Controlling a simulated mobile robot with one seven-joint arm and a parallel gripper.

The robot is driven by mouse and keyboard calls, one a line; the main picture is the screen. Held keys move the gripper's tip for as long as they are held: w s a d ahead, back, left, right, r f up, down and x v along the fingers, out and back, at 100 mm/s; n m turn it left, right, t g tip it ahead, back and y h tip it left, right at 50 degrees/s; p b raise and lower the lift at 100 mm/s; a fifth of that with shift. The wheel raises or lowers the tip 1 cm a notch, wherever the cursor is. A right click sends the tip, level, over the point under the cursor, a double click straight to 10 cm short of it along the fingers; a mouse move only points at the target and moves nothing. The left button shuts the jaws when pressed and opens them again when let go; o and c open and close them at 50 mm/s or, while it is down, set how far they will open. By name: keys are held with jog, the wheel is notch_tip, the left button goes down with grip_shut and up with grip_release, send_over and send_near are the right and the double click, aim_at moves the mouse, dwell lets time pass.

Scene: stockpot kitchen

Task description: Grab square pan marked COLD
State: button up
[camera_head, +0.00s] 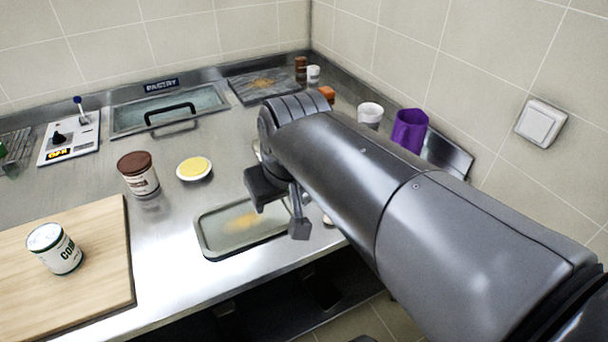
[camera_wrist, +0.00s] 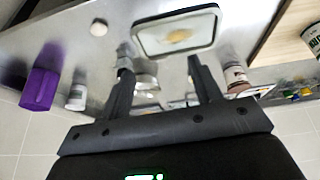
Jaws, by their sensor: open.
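No pan with a legible COLD mark shows. A shallow grey rectangular pan (camera_head: 212,243) with rounded corners and a yellowish patch inside lies near the counter's front edge. In the wrist view the same pan (camera_wrist: 146,45) shows at the top, just beyond the fingertips. My gripper (camera_head: 280,208) is open and empty, above the right part of the pan and hiding its right end. In the wrist view the two fingers of my gripper (camera_wrist: 158,64) stand apart with nothing gripped. I cannot tell the exact height above the pan.
A brown-lidded jar (camera_head: 139,176) and a yellow-topped white dish (camera_head: 194,168) stand left of the pan. A can (camera_head: 55,248) sits on a wooden board (camera_head: 110,270). A well labelled PASTRY (camera_head: 125,120) and a dark tray (camera_head: 240,92) lie behind. A purple cup (camera_head: 409,130) stands right.

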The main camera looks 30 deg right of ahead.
jog(key=w+d+g, duration=0.3)
jog(key=w+d, duration=0.4)
jog(key=w, duration=0.7)
jog(key=w+d+f+n+g, duration=0.2)
jog(key=w+d+f, duration=0.6)
jog(key=w+d, duration=0.25)
notch_tip(320, 180, down, 10)
jog(key=shift+w+f, duration=0.1)
jog(key=shift+w, duration=0.05)
jog(key=shift+c, duration=0.4)
jog(key=c, duration=1.1)
jog(key=shift+r, duration=0.2)
